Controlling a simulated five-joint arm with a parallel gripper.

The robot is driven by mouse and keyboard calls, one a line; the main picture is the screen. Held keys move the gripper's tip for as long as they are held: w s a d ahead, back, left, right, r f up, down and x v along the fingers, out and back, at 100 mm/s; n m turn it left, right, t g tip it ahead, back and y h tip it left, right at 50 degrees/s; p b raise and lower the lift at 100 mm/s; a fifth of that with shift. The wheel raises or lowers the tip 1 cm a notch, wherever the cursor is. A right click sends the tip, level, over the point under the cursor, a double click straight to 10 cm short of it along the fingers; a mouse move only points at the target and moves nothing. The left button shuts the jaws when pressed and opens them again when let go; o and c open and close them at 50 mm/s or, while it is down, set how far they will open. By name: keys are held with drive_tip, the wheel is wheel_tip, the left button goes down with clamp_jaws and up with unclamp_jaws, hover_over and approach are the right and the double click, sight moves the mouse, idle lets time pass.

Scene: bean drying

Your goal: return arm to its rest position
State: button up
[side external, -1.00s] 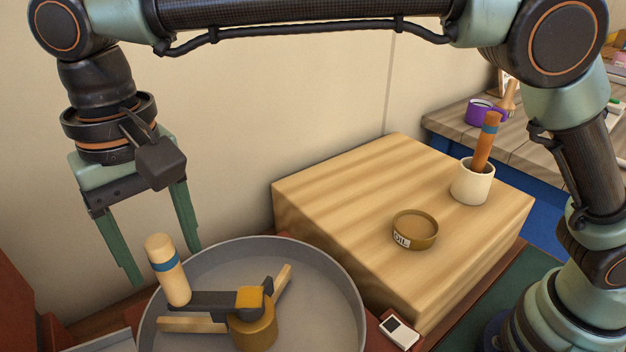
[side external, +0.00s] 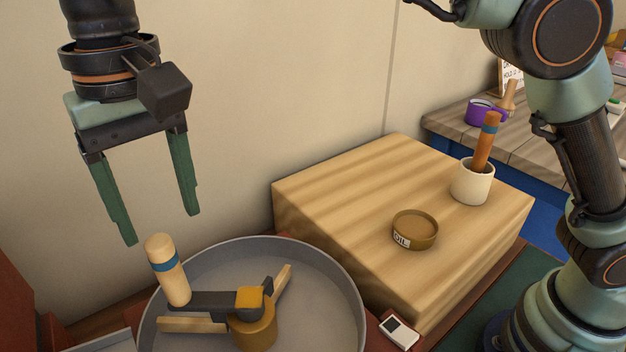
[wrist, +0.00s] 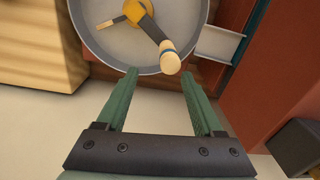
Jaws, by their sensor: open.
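My gripper (side external: 162,228) is open and empty, with its two green fingers pointing down. It hangs in the air above and to the left of the grey round pan (side external: 345,285). A stirring piece with an upright pale wooden handle (side external: 166,272) and blue band sits in the pan; the fingers are apart from the handle. In the wrist view, the fingers (wrist: 160,85) are spread, with the handle (wrist: 169,60) beyond their tips and the pan (wrist: 95,45) at the top.
A wooden block (side external: 340,195) stands right of the pan. On it are a brown oil tin (side external: 415,232) and a cream cup (side external: 472,183) holding an orange-brown handled tool (side external: 486,143). A small white device (side external: 399,332) lies by the pan. The space around my gripper is clear.

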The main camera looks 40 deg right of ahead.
drive_tip(key=w+d+r+t+y, duration=0.1)
drive_tip(key=w+d, duration=0.1)
drive_tip(key=d, duration=0.8)
drive_tip(key=w+d+r+t, duration=0.1)
drive_tip(key=w+d+r, duration=0.1)
drive_tip(key=d, duration=0.9)
drive_tip(key=s+d+f+t, duration=0.1)
drive_tip(key=s+d+f, duration=0.1)
drive_tip(key=d, duration=0.3)
drive_tip(key=s+d+f+t, duration=0.1)
drive_tip(key=s+d+f, duration=0.2)
drive_tip(key=d, duration=0.3)
drive_tip(key=s+d+f+m+t+h, duration=0.1)
drive_tip(key=s+d+f, duration=0.2)
drive_tip(key=d, duration=0.3)
drive_tip(key=shift+s, duration=0.15)
drive_tip(key=shift+d, duration=0.1)
